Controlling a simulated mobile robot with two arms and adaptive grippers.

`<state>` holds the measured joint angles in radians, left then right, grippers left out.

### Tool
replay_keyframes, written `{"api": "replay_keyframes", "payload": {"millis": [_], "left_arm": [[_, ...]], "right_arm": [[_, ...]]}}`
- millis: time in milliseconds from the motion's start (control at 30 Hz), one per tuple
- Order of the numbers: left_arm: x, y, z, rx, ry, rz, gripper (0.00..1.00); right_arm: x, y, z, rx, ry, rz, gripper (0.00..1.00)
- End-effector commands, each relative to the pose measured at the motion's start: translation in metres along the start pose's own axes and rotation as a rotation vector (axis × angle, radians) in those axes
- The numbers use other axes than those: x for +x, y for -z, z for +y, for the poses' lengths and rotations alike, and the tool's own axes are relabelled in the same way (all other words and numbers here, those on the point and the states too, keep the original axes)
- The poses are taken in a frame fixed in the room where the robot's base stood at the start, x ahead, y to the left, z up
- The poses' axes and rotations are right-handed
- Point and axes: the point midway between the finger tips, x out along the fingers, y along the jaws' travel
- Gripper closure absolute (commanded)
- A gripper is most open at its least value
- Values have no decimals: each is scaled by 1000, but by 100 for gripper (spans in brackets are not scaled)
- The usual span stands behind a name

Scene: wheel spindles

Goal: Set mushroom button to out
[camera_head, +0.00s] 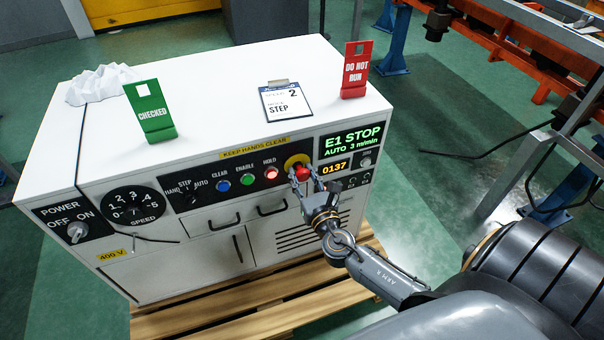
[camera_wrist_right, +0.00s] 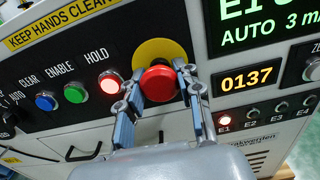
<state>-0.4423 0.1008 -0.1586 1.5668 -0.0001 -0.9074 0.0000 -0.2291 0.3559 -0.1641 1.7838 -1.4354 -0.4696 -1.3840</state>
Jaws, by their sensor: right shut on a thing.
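The red mushroom button (camera_head: 302,172) sits on a yellow round plate (camera_head: 297,160) at the right part of the white cabinet's front panel. It also shows in the right wrist view (camera_wrist_right: 160,84), in front of its yellow plate (camera_wrist_right: 160,52). My right gripper (camera_head: 308,178) has one finger on each side of the button and is shut on it; its fingers (camera_wrist_right: 158,88) touch the button's sides in the right wrist view. The display (camera_head: 352,139) reads "E1 STOP, AUTO 3 m/min". My left gripper is not in view.
Left of the button are the lit red HOLD lamp (camera_head: 271,173), the green ENABLE button (camera_head: 247,179) and the blue CLEAR button (camera_head: 222,185). A 0137 counter (camera_wrist_right: 247,79) is close on the right.

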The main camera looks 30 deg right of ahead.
Motion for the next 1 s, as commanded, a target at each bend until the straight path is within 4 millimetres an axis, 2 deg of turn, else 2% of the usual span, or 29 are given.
{"api": "replay_keyframes", "payload": {"millis": [233, 267, 367, 400, 767, 867, 1000], "left_arm": [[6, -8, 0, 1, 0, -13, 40], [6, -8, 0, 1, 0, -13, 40], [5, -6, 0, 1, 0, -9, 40], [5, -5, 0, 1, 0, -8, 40], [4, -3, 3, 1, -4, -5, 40], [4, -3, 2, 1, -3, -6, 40], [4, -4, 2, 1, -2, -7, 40]], "right_arm": [[-4, 3, 1, -1, -2, 6, 100], [-4, 3, 1, -1, -2, 7, 63], [-4, 3, 1, -1, -2, 7, 43], [-4, 3, 1, -1, -2, 6, 41], [-8, 3, 0, -1, -1, 5, 41], [-21, 3, 0, -1, -2, 7, 41], [-51, 4, 0, -2, -2, 9, 41]]}}
